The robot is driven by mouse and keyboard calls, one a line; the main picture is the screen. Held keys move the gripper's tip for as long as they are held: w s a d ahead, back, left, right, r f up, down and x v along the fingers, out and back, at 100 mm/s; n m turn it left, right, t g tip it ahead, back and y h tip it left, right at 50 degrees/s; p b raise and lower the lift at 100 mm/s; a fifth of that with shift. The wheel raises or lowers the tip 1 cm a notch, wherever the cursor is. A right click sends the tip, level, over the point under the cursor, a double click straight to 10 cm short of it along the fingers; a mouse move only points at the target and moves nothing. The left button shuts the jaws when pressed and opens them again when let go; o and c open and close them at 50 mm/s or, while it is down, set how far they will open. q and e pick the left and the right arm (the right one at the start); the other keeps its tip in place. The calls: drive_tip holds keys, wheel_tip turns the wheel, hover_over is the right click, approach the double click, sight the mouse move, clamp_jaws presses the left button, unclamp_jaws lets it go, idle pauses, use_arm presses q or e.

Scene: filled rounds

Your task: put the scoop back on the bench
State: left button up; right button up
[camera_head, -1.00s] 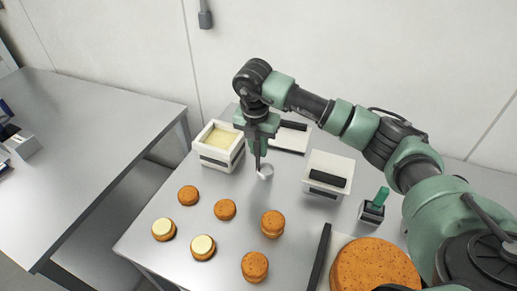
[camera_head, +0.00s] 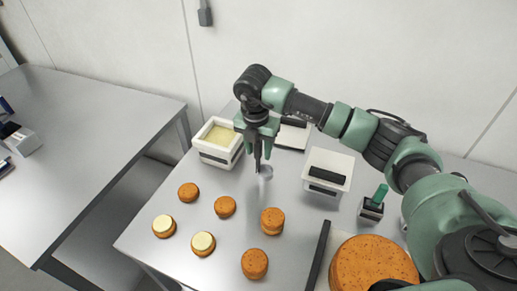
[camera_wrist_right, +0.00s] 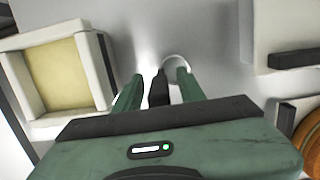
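The scoop has a dark handle and a pale metal bowl (camera_head: 265,172). The bowl is down at the steel bench (camera_head: 180,232) and the handle stands up from it; I cannot tell for sure that they touch. My right gripper (camera_head: 257,148) is above the bowl, with its fingers spread on either side of the handle. In the right wrist view, my right gripper (camera_wrist_right: 158,88) shows gaps between both green fingers and the dark handle (camera_wrist_right: 158,90). The bowl's rim (camera_wrist_right: 177,61) shows just beyond the fingertips. My left gripper is not in view.
A white tub of cream filling (camera_head: 216,160) stands left of my gripper, a white box (camera_head: 328,173) right. Several small brown rounds (camera_head: 225,207), two cream-topped, lie in front. A large brown round (camera_head: 373,265) and a green-handled tool (camera_head: 380,196) are at the right.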

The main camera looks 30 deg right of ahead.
drive_tip(key=shift+r+b, duration=0.3)
drive_tip(key=shift+r, duration=0.15)
wheel_tip(320, 180, up, 11)
drive_tip(key=s+a+b, duration=0.1)
drive_tip(key=b, duration=0.2)
drive_tip(key=shift+r, duration=0.15)
